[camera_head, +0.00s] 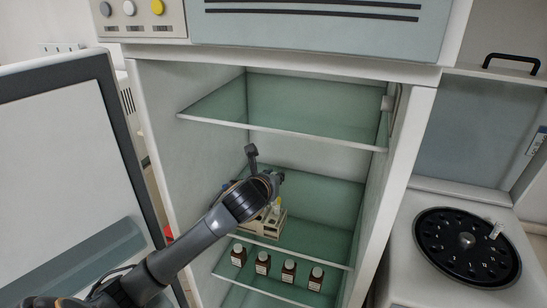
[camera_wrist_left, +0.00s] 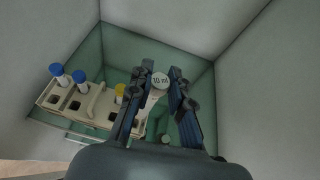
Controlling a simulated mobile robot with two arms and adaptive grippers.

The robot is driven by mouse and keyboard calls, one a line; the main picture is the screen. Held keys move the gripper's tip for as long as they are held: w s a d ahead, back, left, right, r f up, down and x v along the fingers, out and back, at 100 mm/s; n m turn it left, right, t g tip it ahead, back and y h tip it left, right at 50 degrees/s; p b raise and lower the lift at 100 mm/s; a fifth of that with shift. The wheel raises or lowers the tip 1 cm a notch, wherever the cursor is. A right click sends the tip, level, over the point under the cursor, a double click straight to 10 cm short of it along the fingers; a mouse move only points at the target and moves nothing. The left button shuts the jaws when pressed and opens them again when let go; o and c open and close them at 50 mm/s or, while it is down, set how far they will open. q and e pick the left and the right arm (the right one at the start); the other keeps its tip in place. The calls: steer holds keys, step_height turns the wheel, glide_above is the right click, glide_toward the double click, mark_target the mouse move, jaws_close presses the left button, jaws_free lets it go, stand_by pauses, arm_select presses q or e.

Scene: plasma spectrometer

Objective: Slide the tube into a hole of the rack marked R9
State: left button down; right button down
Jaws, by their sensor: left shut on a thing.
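My left gripper (camera_head: 274,183) is inside the open cabinet, above the middle shelf. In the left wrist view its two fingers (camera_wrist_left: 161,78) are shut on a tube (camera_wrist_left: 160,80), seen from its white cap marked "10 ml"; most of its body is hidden. The beige rack (camera_head: 272,226) stands on the middle shelf, partly hidden by my arm. In the left wrist view the rack (camera_wrist_left: 69,106) lies left of and below the gripper, with open square holes, two blue-capped tubes (camera_wrist_left: 79,76) and a yellow-capped tube (camera_wrist_left: 119,90). The held tube appears apart from the holes. No R9 mark is readable.
A glass shelf (camera_head: 285,134) spans the cabinet above my gripper. Several brown bottles (camera_head: 289,270) stand on the shelf below. The open door (camera_head: 70,160) is at left. A black carousel (camera_head: 467,247) with a tube (camera_head: 496,230) is at right, outside the cabinet.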

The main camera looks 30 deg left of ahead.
arm_select(q)
steer(key=shift+w+a+r, duration=0.1)
steer(key=shift+a+r, duration=0.05)
steer(key=shift+a, duration=0.2)
steer(key=shift+f, duration=0.2)
step_height(320, 180, down, 2)
steer(key=shift+f, duration=1.5)
steer(key=shift+f, duration=0.25)
steer(key=shift+f, duration=0.1)
steer(key=shift+f+b, duration=0.75)
steer(key=shift+f, duration=1.15)
steer(key=shift+f, duration=0.15)
steer(key=shift+f+b, duration=0.55)
steer(key=shift+f, duration=0.45)
